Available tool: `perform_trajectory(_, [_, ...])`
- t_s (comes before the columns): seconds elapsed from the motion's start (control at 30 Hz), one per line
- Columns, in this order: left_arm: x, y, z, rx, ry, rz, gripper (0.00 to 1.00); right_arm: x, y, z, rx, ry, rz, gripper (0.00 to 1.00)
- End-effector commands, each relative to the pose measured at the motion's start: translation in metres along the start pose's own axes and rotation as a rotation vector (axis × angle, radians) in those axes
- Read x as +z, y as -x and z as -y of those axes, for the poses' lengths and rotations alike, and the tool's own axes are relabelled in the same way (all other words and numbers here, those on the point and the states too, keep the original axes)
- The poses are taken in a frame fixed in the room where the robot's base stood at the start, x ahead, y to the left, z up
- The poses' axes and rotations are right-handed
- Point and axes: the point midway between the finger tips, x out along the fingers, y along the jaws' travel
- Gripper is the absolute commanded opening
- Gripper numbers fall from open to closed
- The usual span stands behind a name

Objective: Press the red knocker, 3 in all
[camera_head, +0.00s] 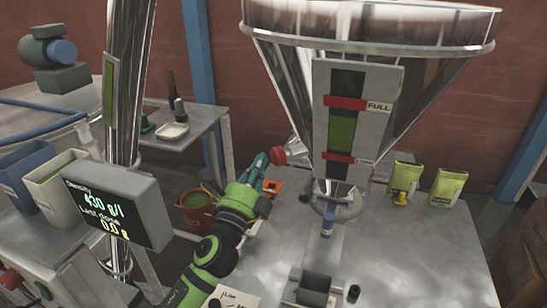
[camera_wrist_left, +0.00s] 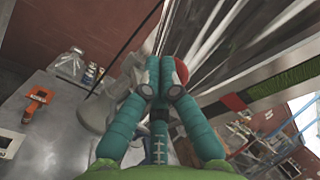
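The red knocker (camera_head: 278,156) sticks out on the left side of the shiny metal hopper (camera_head: 290,75), low on its cone. My left gripper (camera_head: 264,160) reaches up to it from the lower left, its teal fingertips right beside the red cap. In the left wrist view, the two fingers (camera_wrist_left: 161,78) meet at their tips with nothing visible between them. The red knocker (camera_wrist_left: 181,70) shows just behind and to the right of the tips, partly hidden by them. I cannot tell whether they touch. My right gripper is not in view.
A display (camera_head: 118,205) at the left reads 430 g/l and last dose 0.0 g. Green-yellow packets (camera_head: 447,187) stand on the metal table (camera_head: 400,255) at the right. An orange bucket (camera_head: 197,212) stands left of my arm. The table's right part is mostly clear.

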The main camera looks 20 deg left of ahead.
Motion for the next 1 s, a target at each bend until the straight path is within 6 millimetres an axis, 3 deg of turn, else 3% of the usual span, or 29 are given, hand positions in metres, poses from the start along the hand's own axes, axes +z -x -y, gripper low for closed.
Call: perform_trajectory(1.0, [-0.0070,-0.0070,0.0000,0.000,0.000,0.000,0.00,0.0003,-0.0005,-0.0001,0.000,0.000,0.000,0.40])
